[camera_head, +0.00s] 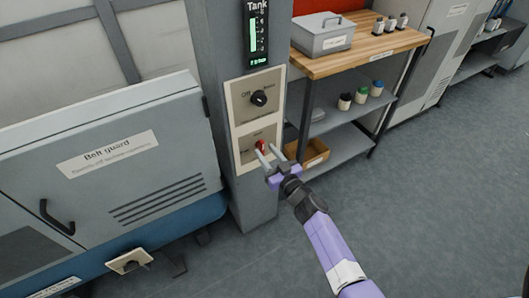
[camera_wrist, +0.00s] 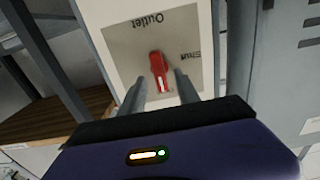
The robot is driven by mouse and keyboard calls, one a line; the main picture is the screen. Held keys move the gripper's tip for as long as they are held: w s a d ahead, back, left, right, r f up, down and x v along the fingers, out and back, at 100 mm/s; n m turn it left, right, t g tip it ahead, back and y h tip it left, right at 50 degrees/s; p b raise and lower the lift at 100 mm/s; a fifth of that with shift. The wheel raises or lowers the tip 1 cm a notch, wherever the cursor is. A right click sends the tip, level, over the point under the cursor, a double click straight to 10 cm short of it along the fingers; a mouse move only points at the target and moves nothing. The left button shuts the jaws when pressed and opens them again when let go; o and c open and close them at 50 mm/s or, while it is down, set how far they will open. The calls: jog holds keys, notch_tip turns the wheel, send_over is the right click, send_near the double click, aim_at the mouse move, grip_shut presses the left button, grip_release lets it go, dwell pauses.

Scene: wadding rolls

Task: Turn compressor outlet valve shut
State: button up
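The outlet valve is a small red handle with a white mark (camera_wrist: 159,73) on a pale plate (camera_wrist: 125,45). In the wrist view the plate reads "Outlet" and "Shut" upside down, with "Shut" to the right of the handle. The handle is nearly upright there, its marked end toward me. It also shows in the head view (camera_head: 261,146) on the lower plate of the grey column. My gripper (camera_head: 265,153) is at this plate, open, its fingers (camera_wrist: 160,90) on either side of the handle with gaps visible. Whether the fingertips reach past the handle is unclear.
A black knob (camera_head: 259,98) sits on the plate above, under a green-lit tank display (camera_head: 259,33). A grey belt guard cabinet (camera_head: 110,150) stands left. A wooden-topped shelf bench (camera_head: 345,55) with a metal box and bottles stands right. The floor at right is clear.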

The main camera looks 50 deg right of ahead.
jog(key=shift+x, duration=0.9)
jog(key=shift+c, duration=0.5)
grip_shut()
